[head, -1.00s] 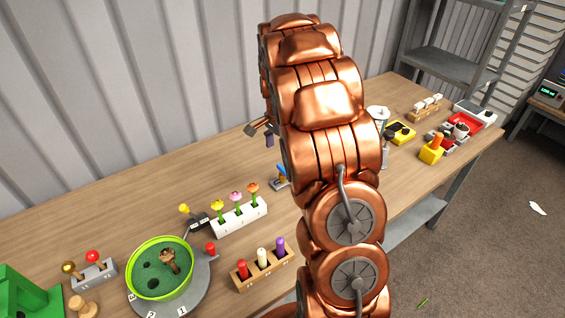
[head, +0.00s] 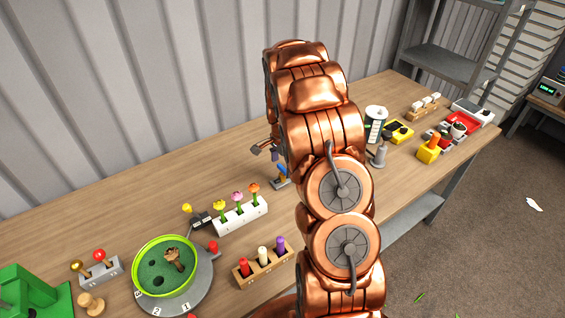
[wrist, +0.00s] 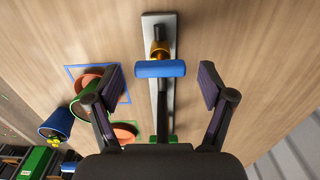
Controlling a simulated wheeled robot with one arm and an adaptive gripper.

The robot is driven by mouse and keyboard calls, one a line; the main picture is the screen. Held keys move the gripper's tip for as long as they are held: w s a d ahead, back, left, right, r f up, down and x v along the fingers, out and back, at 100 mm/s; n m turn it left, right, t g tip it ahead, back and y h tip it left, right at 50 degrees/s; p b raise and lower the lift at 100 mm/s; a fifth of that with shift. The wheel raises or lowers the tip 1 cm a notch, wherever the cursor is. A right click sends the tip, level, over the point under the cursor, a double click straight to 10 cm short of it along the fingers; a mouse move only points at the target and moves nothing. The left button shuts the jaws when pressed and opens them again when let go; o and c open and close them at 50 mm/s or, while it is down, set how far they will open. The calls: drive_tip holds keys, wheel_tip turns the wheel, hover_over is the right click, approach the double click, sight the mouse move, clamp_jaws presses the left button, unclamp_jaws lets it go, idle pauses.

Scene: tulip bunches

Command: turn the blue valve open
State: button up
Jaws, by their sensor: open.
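The blue valve handle (wrist: 160,69) is a short blue bar on a brass stem, mounted on a grey base plate (wrist: 158,20). In the wrist view it lies crosswise to the plate, between the two open fingers of my gripper (wrist: 162,88) and apart from both. In the head view the blue valve (head: 281,173) is partly hidden behind my copper arm. My gripper (head: 265,150) shows there just above and left of the valve, with its fingers partly hidden.
A white rack of flowers (head: 240,214) and a wooden block with coloured pegs (head: 264,268) stand near the valve. A round green-rimmed tray (head: 137,260) is at left. A white-and-green canister (head: 375,122) stands right of my arm. The table's back strip is clear.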

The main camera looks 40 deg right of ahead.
drive_tip(key=shift+f, duration=0.15)
drive_tip(key=c, duration=1.2)
drive_tip(key=shift+o, duration=0.2)
